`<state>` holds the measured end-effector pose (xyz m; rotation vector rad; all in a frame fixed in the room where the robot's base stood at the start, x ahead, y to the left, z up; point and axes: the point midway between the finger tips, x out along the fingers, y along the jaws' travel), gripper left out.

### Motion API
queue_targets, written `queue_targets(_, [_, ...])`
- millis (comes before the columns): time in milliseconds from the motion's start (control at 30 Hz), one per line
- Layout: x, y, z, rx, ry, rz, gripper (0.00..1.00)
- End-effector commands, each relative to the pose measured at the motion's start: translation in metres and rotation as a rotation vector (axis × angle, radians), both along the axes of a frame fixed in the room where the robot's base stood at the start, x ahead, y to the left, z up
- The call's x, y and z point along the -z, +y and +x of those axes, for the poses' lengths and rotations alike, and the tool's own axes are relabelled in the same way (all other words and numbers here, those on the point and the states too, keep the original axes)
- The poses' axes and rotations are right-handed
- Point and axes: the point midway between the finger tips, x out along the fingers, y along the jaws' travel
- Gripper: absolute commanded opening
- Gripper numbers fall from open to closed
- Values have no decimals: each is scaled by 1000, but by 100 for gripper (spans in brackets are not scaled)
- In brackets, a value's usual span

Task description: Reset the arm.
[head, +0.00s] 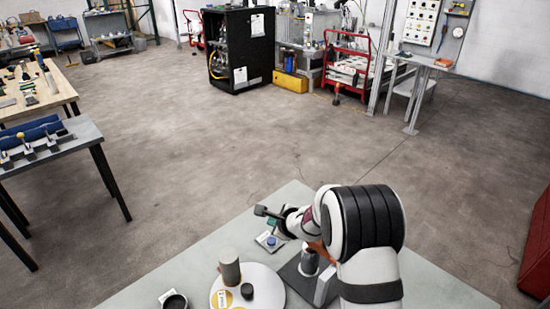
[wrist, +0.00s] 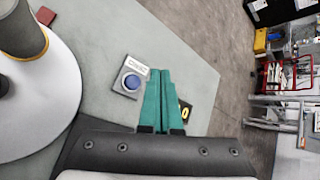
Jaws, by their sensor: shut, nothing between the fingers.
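My gripper (wrist: 161,74) shows in the wrist view as two teal fingers held together with nothing between them. It hangs above the grey table (head: 190,262), beside a small box with a blue round button (wrist: 131,82) and a white label. That blue button (head: 271,240) also shows in the head view, just below my wrist. My arm bends over the table's right part in the head view. There the fingers are mostly hidden by the wrist.
A white round plate (head: 268,277) carries a grey cylinder (head: 229,269) and a small dark knob (head: 247,291). A dark cup (head: 174,301) stands left of it. A reddish block (wrist: 45,15) lies near the plate. Workbenches (head: 62,140) stand at far left; the floor between is clear.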

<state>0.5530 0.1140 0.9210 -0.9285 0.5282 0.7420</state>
Motion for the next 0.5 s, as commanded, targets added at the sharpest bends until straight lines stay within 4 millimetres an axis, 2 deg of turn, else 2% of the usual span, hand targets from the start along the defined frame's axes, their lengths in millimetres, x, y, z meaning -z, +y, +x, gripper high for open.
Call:
queue_targets(67, [-39, 10, -11, -111, -64, -9, 0])
queue_targets(133, [-91, 27, -45, -307, -141, -37, 0])
queue_targets(167, [-112, 34, -68, -410, -168, -57, 0])
queue_targets(200, [-134, 40, -105, -552, -187, -90, 0])
queue_targets(233, [-146, 42, -136, -654, -191, -122, 0])
queue_targets(267, [-154, 41, -167, -754, -185, -158, 0])
queue_targets(300, [-159, 36, -210, -875, -161, -211, 0])
queue_targets(367, [-158, 20, -270, -1030, -101, -302, 0])
queue_targets(400, [-154, 5, -305, -1110, -49, -365, 0])
queue_targets(500, [-141, -34, -371, -1240, 88, -506, 0])
